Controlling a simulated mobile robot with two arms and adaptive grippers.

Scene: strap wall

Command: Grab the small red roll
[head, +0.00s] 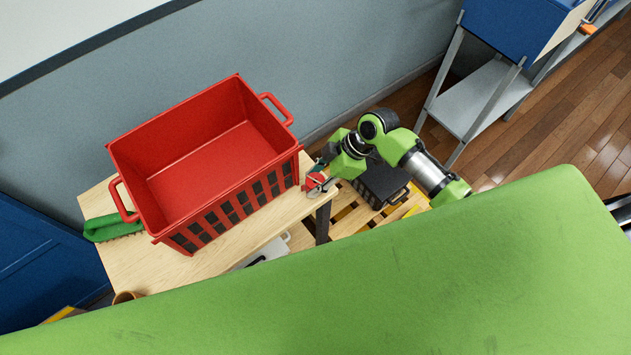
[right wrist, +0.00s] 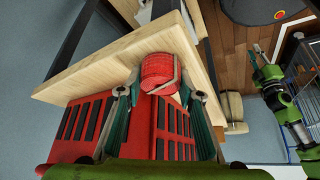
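The small red roll (right wrist: 158,70) sits at the table's edge beside the red crate, with a thin light strap end on its right side in the right wrist view. In the head view it shows small (head: 315,181), partly covered by my right gripper (head: 322,176). In the right wrist view my right gripper (right wrist: 161,84) has its fingers apart, one on each side of the roll. Narrow gaps seem to lie between fingertips and roll; firm contact does not show.
A large red crate (head: 174,222) with handles fills most of the wooden table (head: 232,250), close beside the roll. A dark box (head: 380,184) stands on a slatted pallet (head: 350,217) below my right arm.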

